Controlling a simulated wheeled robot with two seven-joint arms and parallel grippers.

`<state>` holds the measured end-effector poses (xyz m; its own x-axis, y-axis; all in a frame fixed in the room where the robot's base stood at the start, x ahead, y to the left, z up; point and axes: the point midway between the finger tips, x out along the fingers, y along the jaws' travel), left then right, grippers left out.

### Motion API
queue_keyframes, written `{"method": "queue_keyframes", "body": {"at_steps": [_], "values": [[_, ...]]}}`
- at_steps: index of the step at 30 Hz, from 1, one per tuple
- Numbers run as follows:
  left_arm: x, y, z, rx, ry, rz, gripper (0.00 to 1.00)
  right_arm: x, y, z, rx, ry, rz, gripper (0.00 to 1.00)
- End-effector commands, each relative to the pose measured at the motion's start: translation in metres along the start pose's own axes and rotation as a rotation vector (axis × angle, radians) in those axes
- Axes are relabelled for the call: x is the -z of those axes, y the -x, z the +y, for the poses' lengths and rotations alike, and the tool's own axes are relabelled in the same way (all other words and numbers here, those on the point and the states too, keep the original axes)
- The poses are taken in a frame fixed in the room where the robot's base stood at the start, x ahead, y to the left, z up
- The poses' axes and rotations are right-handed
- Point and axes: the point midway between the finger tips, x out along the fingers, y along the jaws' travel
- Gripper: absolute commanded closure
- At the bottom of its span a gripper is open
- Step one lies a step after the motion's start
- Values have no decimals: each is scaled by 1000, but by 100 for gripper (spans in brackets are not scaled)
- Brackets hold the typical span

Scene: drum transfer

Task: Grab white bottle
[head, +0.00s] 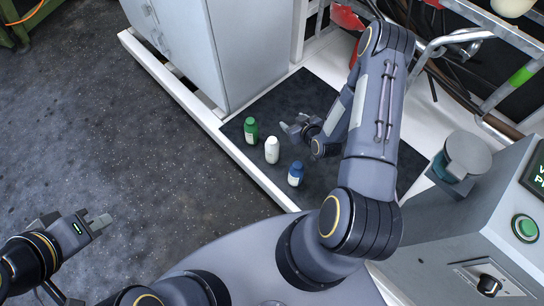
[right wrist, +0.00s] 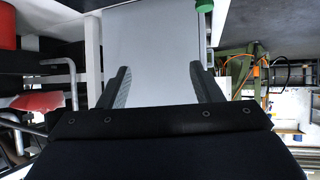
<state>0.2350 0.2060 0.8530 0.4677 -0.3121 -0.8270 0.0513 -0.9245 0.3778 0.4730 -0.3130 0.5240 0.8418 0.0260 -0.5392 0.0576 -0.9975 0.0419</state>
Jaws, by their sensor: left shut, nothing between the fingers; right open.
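The white bottle (head: 272,150) stands upright on the dark mat (head: 318,92), between the green bottle (head: 251,130) and the blue bottle (head: 296,174). My right gripper (head: 291,125) is open and empty, above and to the right of the white bottle in the head view, apart from it. Its spread fingers also show in the right wrist view (right wrist: 160,68), with no bottle between them. A green cap (right wrist: 204,5) shows there at the top edge; the white bottle is not visible in that view. My left gripper (head: 97,223) is shut and empty over the floor, far left.
A grey cabinet (head: 250,50) stands behind the mat and shows between the fingers in the right wrist view. A control box with a green button (head: 525,228) and a metal cylinder (head: 467,155) are on the right. A white ledge (head: 235,150) borders the mat's left side.

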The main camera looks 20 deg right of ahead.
Motion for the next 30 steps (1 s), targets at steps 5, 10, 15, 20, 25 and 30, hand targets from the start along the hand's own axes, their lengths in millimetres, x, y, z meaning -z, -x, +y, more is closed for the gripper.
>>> {"method": "queue_keyframes", "body": {"at_steps": [5, 10, 15, 20, 25, 30], "values": [[-14, -28, -13, 0, 0, 0, 100, -96, -21, -34, 8, -22, 94, 41], [-18, -37, -17, 0, 0, 0, 100, -131, -20, -53, 2, -42, 158, 41], [-20, -40, -18, 0, 0, 0, 100, -135, -32, -58, -2, -46, 181, 41], [-22, -44, -20, 0, 0, 0, 100, -129, -60, -58, -2, -46, 182, 41], [-24, -47, -22, 0, 0, 0, 100, -124, -81, -58, -2, -47, 179, 41], [-24, -49, -22, 0, 0, 0, 100, -121, -92, -59, -2, -48, 179, 41]]}}
